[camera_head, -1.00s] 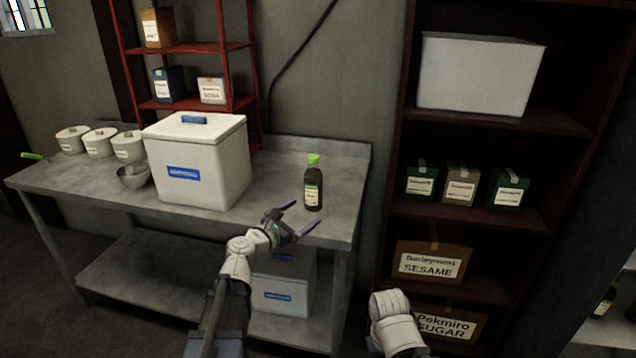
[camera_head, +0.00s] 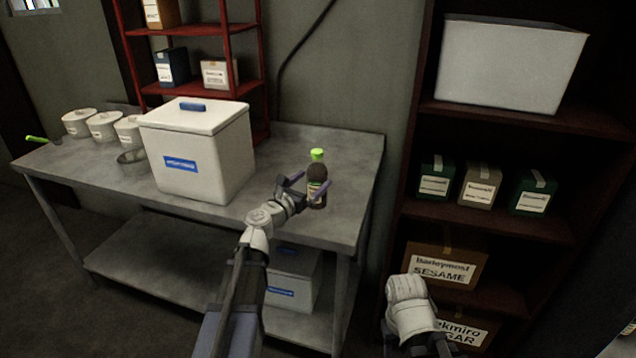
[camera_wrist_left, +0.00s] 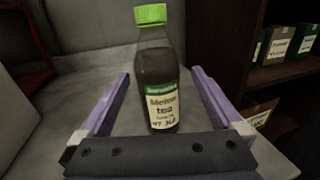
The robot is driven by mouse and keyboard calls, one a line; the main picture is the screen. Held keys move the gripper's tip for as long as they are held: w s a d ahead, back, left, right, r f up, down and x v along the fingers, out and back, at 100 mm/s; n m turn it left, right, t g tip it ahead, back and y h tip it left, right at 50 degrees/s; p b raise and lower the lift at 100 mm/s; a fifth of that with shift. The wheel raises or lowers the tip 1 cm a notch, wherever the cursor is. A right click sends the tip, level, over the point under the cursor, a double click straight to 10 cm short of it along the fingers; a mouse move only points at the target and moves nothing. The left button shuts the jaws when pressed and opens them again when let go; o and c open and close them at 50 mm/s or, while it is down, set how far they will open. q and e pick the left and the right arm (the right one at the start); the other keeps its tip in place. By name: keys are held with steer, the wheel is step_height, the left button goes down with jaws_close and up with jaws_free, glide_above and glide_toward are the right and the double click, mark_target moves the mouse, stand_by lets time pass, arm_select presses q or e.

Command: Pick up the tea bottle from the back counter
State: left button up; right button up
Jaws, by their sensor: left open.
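The tea bottle (camera_head: 317,172) is dark with a bright green cap and stands upright on the metal back counter (camera_head: 345,222). In the left wrist view the tea bottle (camera_wrist_left: 158,75) shows a cream and green label reading "Melon tea". My left gripper (camera_head: 308,187) is open at the bottle. In the left wrist view its purple fingers (camera_wrist_left: 160,92) lie on either side of the bottle, with gaps on both sides. In the head view one finger partly overlaps the bottle's lower part. My right arm shows at the lower right, but its gripper fingers are not visible.
A large white lidded box (camera_head: 208,140) stands left of the bottle. Several white pots and a metal bowl (camera_head: 132,162) sit further left. A red shelf (camera_head: 195,88) stands behind. A dark bookcase (camera_head: 480,214) with boxes is at the right.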

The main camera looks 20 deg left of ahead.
arm_select(q)
steer(key=shift+x, duration=3.25)
steer(key=shift+a+f, duration=0.15)
steer(key=shift+a, duration=0.1)
steer(key=shift+c, duration=0.2)
jaws_close()
